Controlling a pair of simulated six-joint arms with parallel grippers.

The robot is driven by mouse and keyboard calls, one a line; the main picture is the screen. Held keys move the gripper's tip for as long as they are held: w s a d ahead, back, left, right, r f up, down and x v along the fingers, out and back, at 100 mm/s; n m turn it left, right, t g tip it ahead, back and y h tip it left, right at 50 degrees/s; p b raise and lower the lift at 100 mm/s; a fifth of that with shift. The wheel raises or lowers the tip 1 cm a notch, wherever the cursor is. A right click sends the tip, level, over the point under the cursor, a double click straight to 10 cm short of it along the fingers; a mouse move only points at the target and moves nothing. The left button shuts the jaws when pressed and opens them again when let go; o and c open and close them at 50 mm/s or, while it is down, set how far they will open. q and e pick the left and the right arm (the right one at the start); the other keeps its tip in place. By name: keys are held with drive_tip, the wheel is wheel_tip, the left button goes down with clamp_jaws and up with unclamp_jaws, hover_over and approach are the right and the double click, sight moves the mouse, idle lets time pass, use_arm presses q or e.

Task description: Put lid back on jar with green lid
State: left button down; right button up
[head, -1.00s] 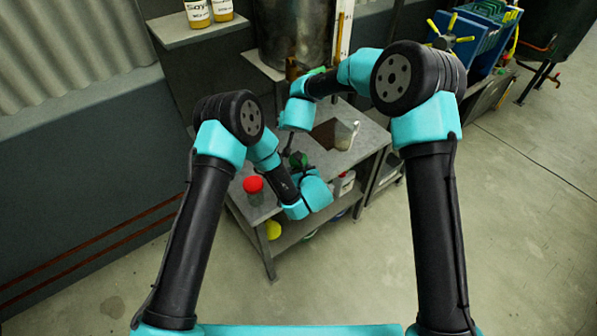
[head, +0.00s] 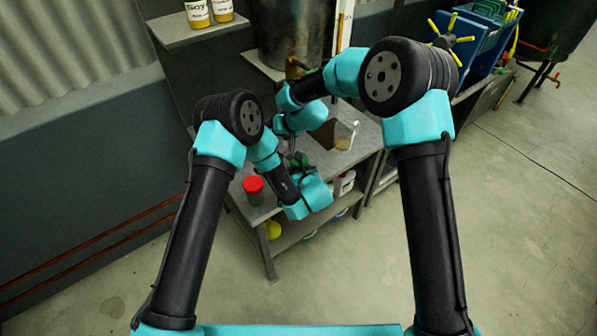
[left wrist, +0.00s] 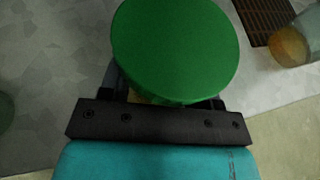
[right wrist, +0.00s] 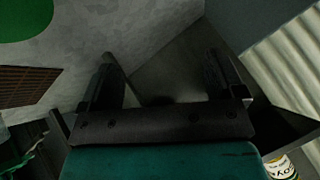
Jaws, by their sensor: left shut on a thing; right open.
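The green lid (left wrist: 175,45) fills the upper middle of the left wrist view, seen from above. A sliver of yellowish jar (left wrist: 143,99) shows beneath its near edge; the lid hides the rest, and I cannot tell whether the lid is seated. My left gripper (head: 292,166) is shut on the jar below the lid, over the bench; its fingertips are mostly covered by the lid.
A red-lidded jar (head: 253,185) stands on the bench's front left corner. A clear container with amber contents (left wrist: 291,46) is beside a brown grate (left wrist: 264,20). A metal tank (head: 290,35) stands behind.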

drive_tip(key=s+d+g+h, duration=0.1)
drive_tip(key=d+h, duration=0.1)
drive_tip(key=s+d+g+h, duration=0.1)
drive_tip(key=d+h, duration=0.1)
drive_tip(key=s+d+g+h, duration=0.1)
drive_tip(key=d+g+h, duration=0.1)
drive_tip(key=shift+s+d+f, duration=0.1)
drive_tip(key=shift+s+f, duration=0.1)
drive_tip(key=shift+f, duration=0.1)
drive_tip(key=shift+w+d+r+m+h, duration=0.1)
drive_tip(key=shift+d+r+m+h, duration=0.2)
drive_tip(key=shift+d+h, duration=0.45)
drive_tip(key=shift+a, duration=0.1)
drive_tip(key=shift+f, duration=0.15)
drive_tip(key=shift+f, duration=3.9)
drive_tip(key=shift+c, duration=0.4)
